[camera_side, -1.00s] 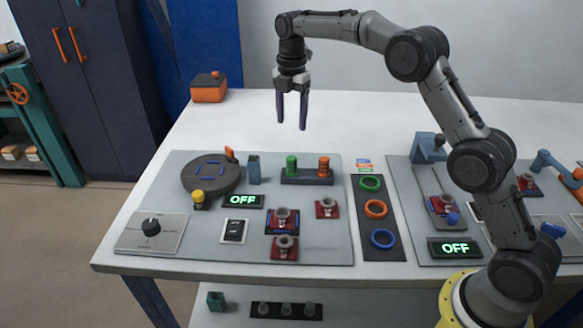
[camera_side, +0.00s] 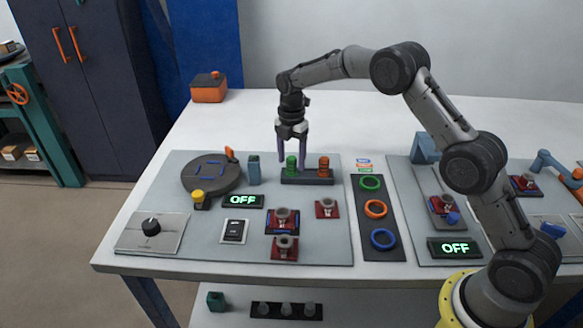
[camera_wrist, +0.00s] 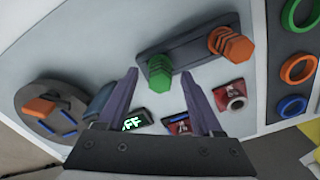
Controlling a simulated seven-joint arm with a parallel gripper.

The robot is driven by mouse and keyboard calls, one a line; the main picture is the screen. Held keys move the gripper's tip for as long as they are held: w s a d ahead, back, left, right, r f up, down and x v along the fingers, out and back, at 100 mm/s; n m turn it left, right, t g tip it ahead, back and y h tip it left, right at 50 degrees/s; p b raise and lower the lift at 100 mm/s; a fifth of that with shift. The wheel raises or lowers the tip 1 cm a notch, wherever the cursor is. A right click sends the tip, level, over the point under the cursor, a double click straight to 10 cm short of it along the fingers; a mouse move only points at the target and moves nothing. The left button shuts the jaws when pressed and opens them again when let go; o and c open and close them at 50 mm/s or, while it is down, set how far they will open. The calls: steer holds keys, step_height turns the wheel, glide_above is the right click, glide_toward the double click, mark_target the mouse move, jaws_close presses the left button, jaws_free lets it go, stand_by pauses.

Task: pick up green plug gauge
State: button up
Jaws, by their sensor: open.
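The green plug gauge (camera_side: 291,164) stands upright in the left end of a dark holder (camera_side: 306,180). An orange plug gauge (camera_side: 324,166) stands in the right end of the same holder. My gripper (camera_side: 292,165) points down with its fingers spread on the left and right of the green plug gauge in the side view. In the wrist view the green plug gauge (camera_wrist: 159,73) shows between and just beyond the two open fingertips (camera_wrist: 158,73). The orange plug gauge (camera_wrist: 231,44) shows up and to the right there. I cannot tell whether the fingers touch the green one.
A round dark turntable (camera_side: 211,173) and a blue-grey block (camera_side: 254,170) are to the left. Red fixtures (camera_side: 283,222) sit in front. A dark strip with green, orange and blue rings (camera_side: 376,209) lies to the right.

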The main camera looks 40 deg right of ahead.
steer(key=shift+f, duration=0.5)
jaws_close()
steer(key=shift+r, duration=0.15)
